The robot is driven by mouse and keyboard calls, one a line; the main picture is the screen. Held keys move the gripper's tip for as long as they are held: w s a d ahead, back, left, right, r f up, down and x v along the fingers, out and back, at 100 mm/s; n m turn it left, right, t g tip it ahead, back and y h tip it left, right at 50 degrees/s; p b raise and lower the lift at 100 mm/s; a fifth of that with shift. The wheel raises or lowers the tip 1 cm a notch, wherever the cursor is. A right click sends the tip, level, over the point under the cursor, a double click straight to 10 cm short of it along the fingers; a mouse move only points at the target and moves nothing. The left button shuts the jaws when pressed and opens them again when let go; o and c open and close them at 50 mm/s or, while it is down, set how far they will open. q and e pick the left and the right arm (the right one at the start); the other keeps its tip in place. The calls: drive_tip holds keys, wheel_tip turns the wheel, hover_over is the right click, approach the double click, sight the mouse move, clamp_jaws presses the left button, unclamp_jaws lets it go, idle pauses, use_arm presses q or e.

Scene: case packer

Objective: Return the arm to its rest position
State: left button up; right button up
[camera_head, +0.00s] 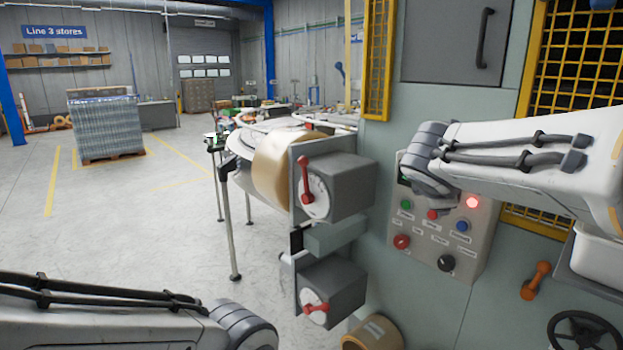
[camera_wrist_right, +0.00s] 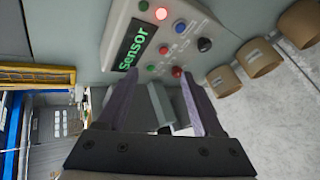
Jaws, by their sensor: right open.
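My right arm (camera_head: 530,155) reaches in from the right in the head view, its wrist in front of the control panel (camera_head: 440,225). The right gripper is hidden behind the wrist there. In the right wrist view my right gripper (camera_wrist_right: 160,88) is open, with two dark purplish fingers apart and nothing between them. The panel also shows beyond the fingers (camera_wrist_right: 185,50), with a green "Sensor" display (camera_wrist_right: 136,46) and a lit red lamp (camera_wrist_right: 161,13). My left arm (camera_head: 110,315) lies along the bottom left of the head view; its gripper is out of frame.
A tape roll (camera_head: 278,165) and grey units with red levers (camera_head: 338,187) (camera_head: 334,293) stand left of the panel. An orange handle (camera_head: 535,280) and black handwheel (camera_head: 585,333) are at lower right. Open floor (camera_head: 110,215) lies left.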

drive_tip(key=s+a+f+m+g+y, duration=0.35)
drive_tip(key=s+a+f, duration=0.7)
drive_tip(key=f, duration=0.45)
drive_tip(key=s+a+f+m+g+y+b, duration=0.1)
drive_tip(key=s+a+f+m+g, duration=0.1)
drive_tip(key=s, duration=0.7)
drive_tip(key=s+a+f+m+g+y, duration=0.2)
drive_tip(key=s+a+f+g, duration=0.2)
drive_tip(key=s+a+f, duration=0.2)
drive_tip(key=s+f, duration=0.2)
drive_tip(key=s, duration=0.2)
drive_tip(key=shift+s+a+f+m+g+b, duration=0.15)
drive_tip(key=shift+a+f+m+g+b, duration=0.1)
drive_tip(key=shift+f+m+g+b, duration=0.1)
